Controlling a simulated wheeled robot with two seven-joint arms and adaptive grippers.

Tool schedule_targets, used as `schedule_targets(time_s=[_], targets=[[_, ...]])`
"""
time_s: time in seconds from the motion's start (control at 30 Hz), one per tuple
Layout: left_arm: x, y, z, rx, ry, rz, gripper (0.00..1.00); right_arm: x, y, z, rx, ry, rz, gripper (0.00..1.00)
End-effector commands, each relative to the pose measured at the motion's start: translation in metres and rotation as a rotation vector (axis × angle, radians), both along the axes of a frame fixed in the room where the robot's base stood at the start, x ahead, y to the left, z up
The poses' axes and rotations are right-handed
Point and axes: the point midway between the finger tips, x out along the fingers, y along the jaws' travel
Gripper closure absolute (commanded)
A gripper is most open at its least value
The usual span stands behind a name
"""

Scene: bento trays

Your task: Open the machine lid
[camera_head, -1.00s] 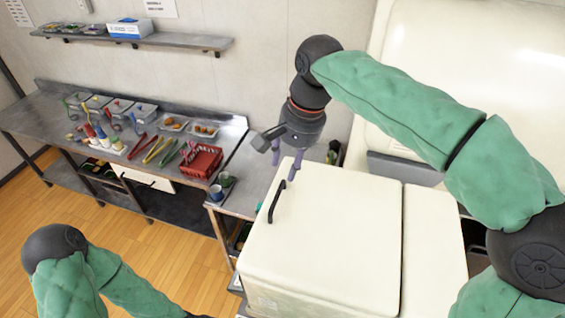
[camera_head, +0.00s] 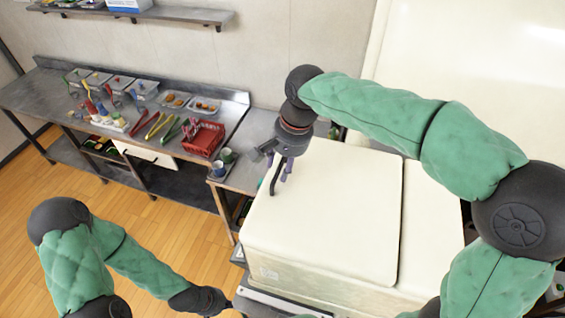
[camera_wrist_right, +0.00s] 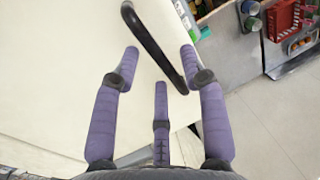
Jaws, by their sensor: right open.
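The machine lid (camera_head: 345,205) is a cream, flat-topped cover, and it is down. Its black bar handle (camera_head: 274,181) stands along the left edge. My right gripper (camera_head: 281,168) is over the handle's far end with its purple fingers pointing down. In the right wrist view, the open right gripper (camera_wrist_right: 160,62) has the black handle (camera_wrist_right: 154,48) running between its spread fingers. I cannot tell whether a finger touches it. My left gripper (camera_head: 205,301) is low at the bottom, left of the machine, dark and partly cut off; its fingers are unclear.
A steel counter (camera_head: 60,95) at the left holds trays, bottles, tongs and a red basket (camera_head: 203,138). Cups (camera_head: 223,160) stand on a side table beside the machine. A large cream machine body (camera_head: 470,70) is behind. Wooden floor lies open at the left.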

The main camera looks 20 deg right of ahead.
Motion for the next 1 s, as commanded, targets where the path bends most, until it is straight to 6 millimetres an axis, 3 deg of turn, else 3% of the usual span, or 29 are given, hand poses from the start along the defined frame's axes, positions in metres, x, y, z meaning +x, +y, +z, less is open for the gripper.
schedule_targets(time_s=[0.2,0.37,0.73,1.0], targets=[[0.0,0.0,0.0,0.0,0.0,0.0,1.0,0.0,0.0,0.0,0.0,0.0,0.0,0.56],[0.0,0.0,0.0,0.0,0.0,0.0,1.0,0.0,0.0,0.0,0.0,0.0,0.0,0.99],[0.0,0.0,0.0,0.0,0.0,0.0,1.0,0.0,-0.001,0.006,0.015,-0.012,-0.002,1.0],[0.0,0.0,-0.002,0.0,0.0,0.0,1.0,-0.002,-0.005,0.044,0.119,-0.085,-0.006,1.0]])
